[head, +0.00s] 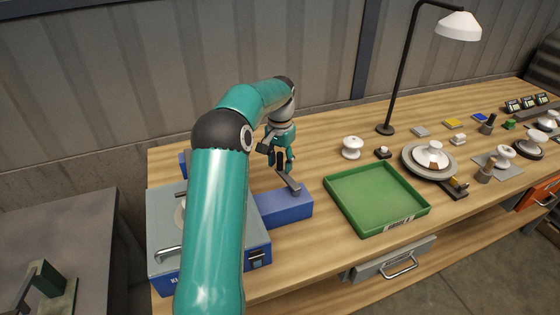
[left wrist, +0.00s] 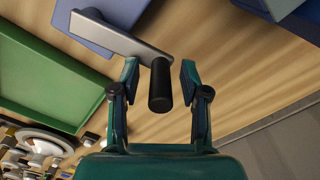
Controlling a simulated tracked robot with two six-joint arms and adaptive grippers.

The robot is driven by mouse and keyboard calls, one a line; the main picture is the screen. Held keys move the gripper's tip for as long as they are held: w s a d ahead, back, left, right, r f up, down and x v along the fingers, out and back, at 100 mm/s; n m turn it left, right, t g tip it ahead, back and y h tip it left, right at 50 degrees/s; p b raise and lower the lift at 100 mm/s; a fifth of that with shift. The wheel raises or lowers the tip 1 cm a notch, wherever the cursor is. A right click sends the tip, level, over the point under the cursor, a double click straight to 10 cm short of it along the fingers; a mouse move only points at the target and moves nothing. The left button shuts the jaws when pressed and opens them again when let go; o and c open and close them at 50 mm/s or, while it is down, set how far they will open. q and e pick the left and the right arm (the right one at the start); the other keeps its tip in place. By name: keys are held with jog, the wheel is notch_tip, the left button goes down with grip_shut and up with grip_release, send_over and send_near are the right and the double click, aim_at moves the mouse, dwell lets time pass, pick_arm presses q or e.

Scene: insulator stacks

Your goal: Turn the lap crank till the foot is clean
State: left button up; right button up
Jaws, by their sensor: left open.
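The lap crank has a flat grey arm (head: 288,181) above a blue housing (head: 285,206) at the right side of a grey-topped blue machine (head: 165,200). In the left wrist view the crank's grey arm (left wrist: 120,35) ends in a black cylindrical handle (left wrist: 160,85). My left gripper (head: 281,163) is open at the crank. Its fingers (left wrist: 160,68) stand on both sides of the handle, with gaps visible. My left arm hides much of the machine's top. A pale piece (head: 180,215) shows partly there; I cannot tell whether it is the foot.
A green tray (head: 375,195) lies empty right of the crank. A white insulator piece (head: 351,147) stands behind it. A black lamp (head: 397,75) rises at the back. Several insulator parts crowd the bench's right. A grey table (head: 70,225) stands at left.

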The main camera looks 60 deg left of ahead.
pick_arm(q)
grip_shut()
dwell(0.5)
